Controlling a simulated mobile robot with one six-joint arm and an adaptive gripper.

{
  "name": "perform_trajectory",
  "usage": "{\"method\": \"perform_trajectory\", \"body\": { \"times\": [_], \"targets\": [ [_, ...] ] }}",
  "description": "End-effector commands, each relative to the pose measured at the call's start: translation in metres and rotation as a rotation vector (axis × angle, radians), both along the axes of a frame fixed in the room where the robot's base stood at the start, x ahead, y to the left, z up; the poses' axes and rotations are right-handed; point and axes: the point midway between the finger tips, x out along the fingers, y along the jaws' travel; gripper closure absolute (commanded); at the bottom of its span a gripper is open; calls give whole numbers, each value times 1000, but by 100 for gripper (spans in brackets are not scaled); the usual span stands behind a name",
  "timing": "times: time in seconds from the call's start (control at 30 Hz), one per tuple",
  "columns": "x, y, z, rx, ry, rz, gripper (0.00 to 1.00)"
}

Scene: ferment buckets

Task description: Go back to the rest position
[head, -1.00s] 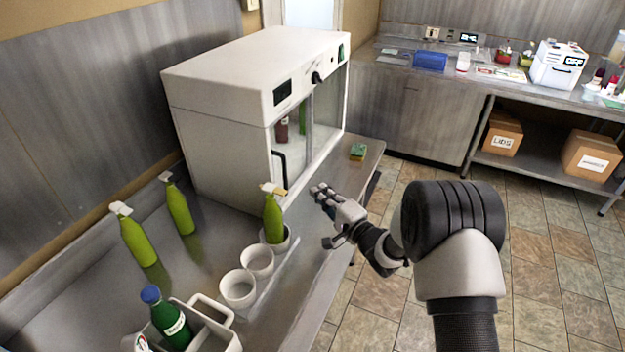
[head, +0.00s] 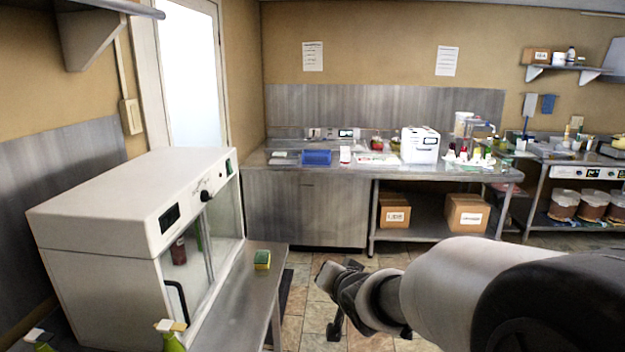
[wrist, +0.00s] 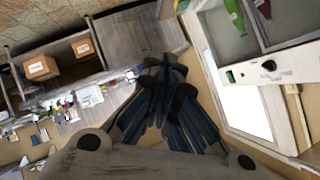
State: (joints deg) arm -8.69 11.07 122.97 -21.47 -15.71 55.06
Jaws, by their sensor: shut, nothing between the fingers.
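My gripper shows in the wrist view (wrist: 165,100), its dark fingers drawn together with nothing between them. In the head view my arm reaches in from the lower right, and its end hangs over the floor to the right of the near counter; the fingertips are hard to make out there. The gripper touches no object that I can see.
A white cabinet (head: 130,215) with a glass front stands on the near steel counter (head: 238,305). A green bottle (head: 172,341) shows at the bottom. The far bench (head: 300,168) holds a blue tray (head: 316,157). Tiled floor lies between.

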Motion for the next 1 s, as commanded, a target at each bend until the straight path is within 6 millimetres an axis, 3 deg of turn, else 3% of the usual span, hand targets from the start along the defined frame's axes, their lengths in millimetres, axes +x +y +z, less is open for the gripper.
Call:
{"method": "perform_trajectory", "body": {
  "times": [0.03, 0.1, 0.17, 0.3, 0.5, 0.6, 0.77, 1.0],
  "targets": [
    [-21, -21, 15, -65, 19, -23, 100],
    [-54, -47, 24, -162, 73, -41, 100],
    [-86, -67, 28, -234, 127, -46, 100],
    [-170, -100, 31, -371, 267, -18, 100],
    [-286, -116, 17, -481, 452, 106, 100],
    [-326, -116, 9, -505, 511, 171, 100],
    [-357, -113, 1, -520, 556, 232, 100],
    [-359, -113, 1, -522, 559, 237, 100]
  ]
}}
